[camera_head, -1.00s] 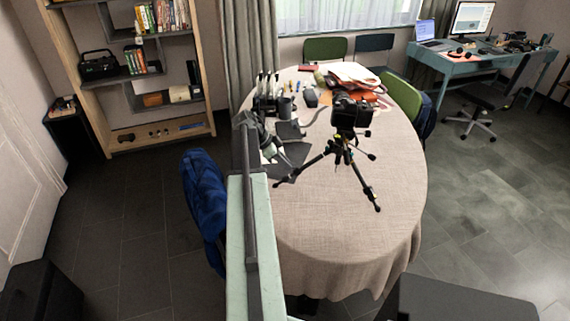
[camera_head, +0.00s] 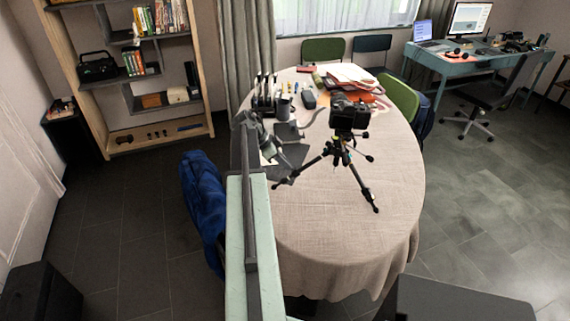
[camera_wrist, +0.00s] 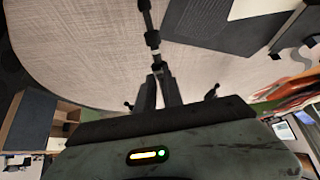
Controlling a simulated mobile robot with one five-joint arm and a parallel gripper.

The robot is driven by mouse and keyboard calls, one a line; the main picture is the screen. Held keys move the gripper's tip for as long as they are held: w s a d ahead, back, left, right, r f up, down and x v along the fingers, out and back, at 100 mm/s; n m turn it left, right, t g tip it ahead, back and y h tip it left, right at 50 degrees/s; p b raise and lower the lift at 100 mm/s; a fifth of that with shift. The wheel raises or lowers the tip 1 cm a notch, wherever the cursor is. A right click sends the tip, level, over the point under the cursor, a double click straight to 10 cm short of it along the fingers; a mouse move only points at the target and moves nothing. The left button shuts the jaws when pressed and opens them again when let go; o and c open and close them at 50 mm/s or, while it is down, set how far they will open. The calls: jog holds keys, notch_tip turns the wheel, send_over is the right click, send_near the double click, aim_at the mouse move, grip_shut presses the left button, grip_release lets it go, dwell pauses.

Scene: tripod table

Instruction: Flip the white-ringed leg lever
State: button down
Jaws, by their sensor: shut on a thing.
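A black tripod (camera_head: 342,150) with a camera on top stands on the round table with its legs spread. One leg reaches left towards my gripper (camera_head: 291,170). In the wrist view, this leg (camera_wrist: 148,20) runs down from the top edge, with a pale ring (camera_wrist: 155,51) just beyond my fingertips. My gripper (camera_wrist: 159,76) is shut at the leg close to this ring. The small lever between the tips is mostly hidden by the fingers.
The table (camera_head: 330,240) has a beige cloth, clear at the front. A blue-draped chair (camera_head: 203,200) stands at the left; a green chair (camera_head: 400,95) at the right.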

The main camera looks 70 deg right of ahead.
jog(key=shift+s+d+r+p, duration=0.2)
jog(key=shift+s+r+p, duration=0.15)
jog(key=shift+s, duration=0.05)
dwell(0.4)
jog(key=shift+s+d+r, duration=0.1)
jog(key=c, duration=1.9)
grip_release()
jog(key=p+v, duration=0.5)
jog(key=v, duration=0.1)
